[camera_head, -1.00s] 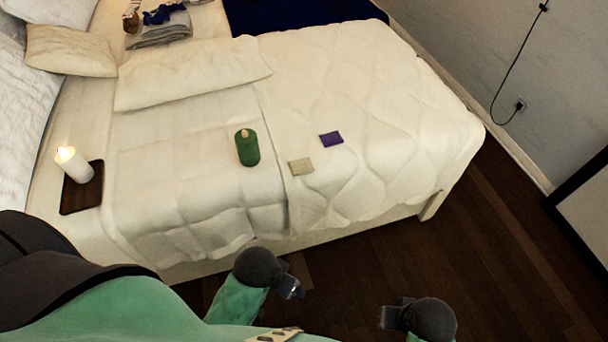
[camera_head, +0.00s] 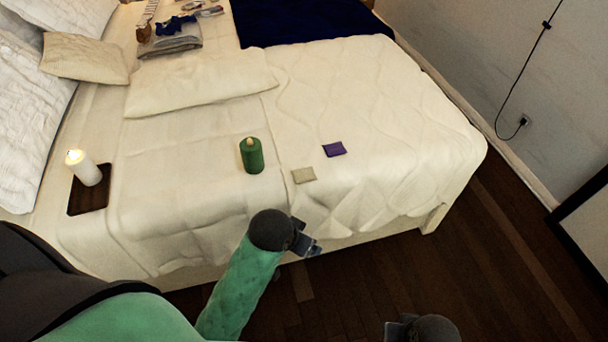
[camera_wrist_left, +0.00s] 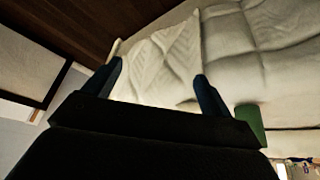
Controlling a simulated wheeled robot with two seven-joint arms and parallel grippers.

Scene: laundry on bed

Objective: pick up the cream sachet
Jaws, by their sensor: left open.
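The cream sachet (camera_head: 303,175) lies flat on the white bed cover, near the bed's front edge, in the head view. A purple sachet (camera_head: 334,149) lies just behind it to the right. My left gripper (camera_head: 312,246) is in front of the bed's side, nearer to me than the cream sachet and apart from it. In the left wrist view its two fingers (camera_wrist_left: 158,80) are spread with nothing between them. The cream sachet cannot be made out in that view. My right gripper (camera_head: 392,330) shows only partly at the bottom edge of the head view.
A green candle (camera_head: 251,156) stands left of the cream sachet. A white candle (camera_head: 84,168) stands on a dark tray (camera_head: 76,202) at the far left. A cushion (camera_head: 200,84) and folded clothes (camera_head: 170,46) lie farther back. The cover right of the sachets is clear.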

